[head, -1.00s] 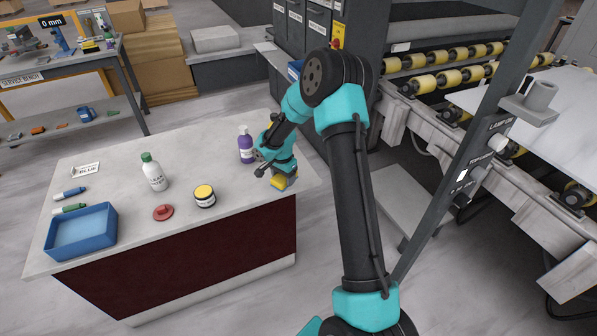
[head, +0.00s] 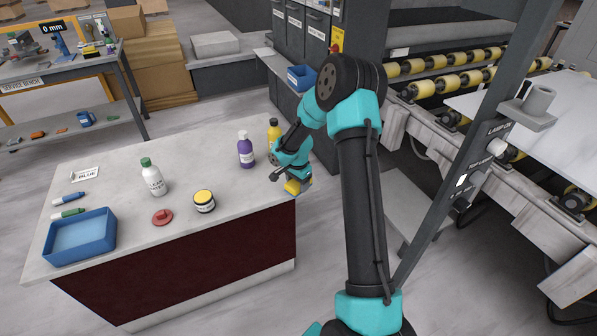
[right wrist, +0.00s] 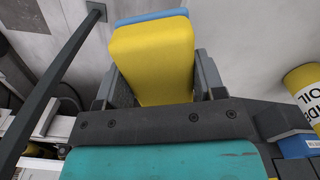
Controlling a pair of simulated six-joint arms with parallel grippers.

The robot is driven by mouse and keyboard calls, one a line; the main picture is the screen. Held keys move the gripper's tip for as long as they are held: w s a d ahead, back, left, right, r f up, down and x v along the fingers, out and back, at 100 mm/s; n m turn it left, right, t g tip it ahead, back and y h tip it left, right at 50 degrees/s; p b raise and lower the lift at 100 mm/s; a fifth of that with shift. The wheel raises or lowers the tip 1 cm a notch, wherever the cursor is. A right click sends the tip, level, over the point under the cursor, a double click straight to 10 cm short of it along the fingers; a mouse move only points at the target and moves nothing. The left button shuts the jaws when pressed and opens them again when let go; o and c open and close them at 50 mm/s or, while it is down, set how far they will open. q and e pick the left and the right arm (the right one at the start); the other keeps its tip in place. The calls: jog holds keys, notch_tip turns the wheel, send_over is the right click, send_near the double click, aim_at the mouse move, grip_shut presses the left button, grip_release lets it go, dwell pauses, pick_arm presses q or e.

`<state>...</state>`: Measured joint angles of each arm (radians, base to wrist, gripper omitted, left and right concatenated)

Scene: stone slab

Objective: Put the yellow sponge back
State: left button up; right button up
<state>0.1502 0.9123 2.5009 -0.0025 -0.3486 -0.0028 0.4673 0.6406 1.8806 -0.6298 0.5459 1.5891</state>
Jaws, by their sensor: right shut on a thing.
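The yellow sponge (head: 292,188) is between the fingers of my right gripper (head: 297,184), at the right edge of the stone slab (head: 120,200). In the right wrist view the sponge (right wrist: 152,55) fills the space between the two dark fingers (right wrist: 153,85), with a blue layer at its far end. My right gripper is shut on it. In the head view the gripper partly hides the sponge, and I cannot tell its exact height over the slab edge. My left gripper is not in view.
A purple bottle (head: 246,150) and a yellow bottle (head: 273,130) stand left of the gripper. A yellow-lidded jar (head: 204,201), red object (head: 162,217), green-capped bottle (head: 152,178), markers (head: 68,199) and blue tray (head: 80,237) are further left. A grey post (head: 450,165) stands right.

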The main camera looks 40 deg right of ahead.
jog(key=w+d, duration=0.5)
jog(key=w+d+f, duration=0.1)
jog(key=w+d, duration=0.2)
jog(key=shift+d, duration=0.1)
jog(key=shift+d, duration=0.1)
jog(key=shift+w+d+f, duration=0.15)
jog(key=shift+w+f, duration=0.05)
jog(key=shift+w, duration=0.05)
jog(key=shift+f, duration=1.65)
jog(key=shift+f, duration=0.15)
jog(key=o, duration=0.9)
notch_tip(320, 180, up, 12)
jog(key=shift+r, duration=0.15)
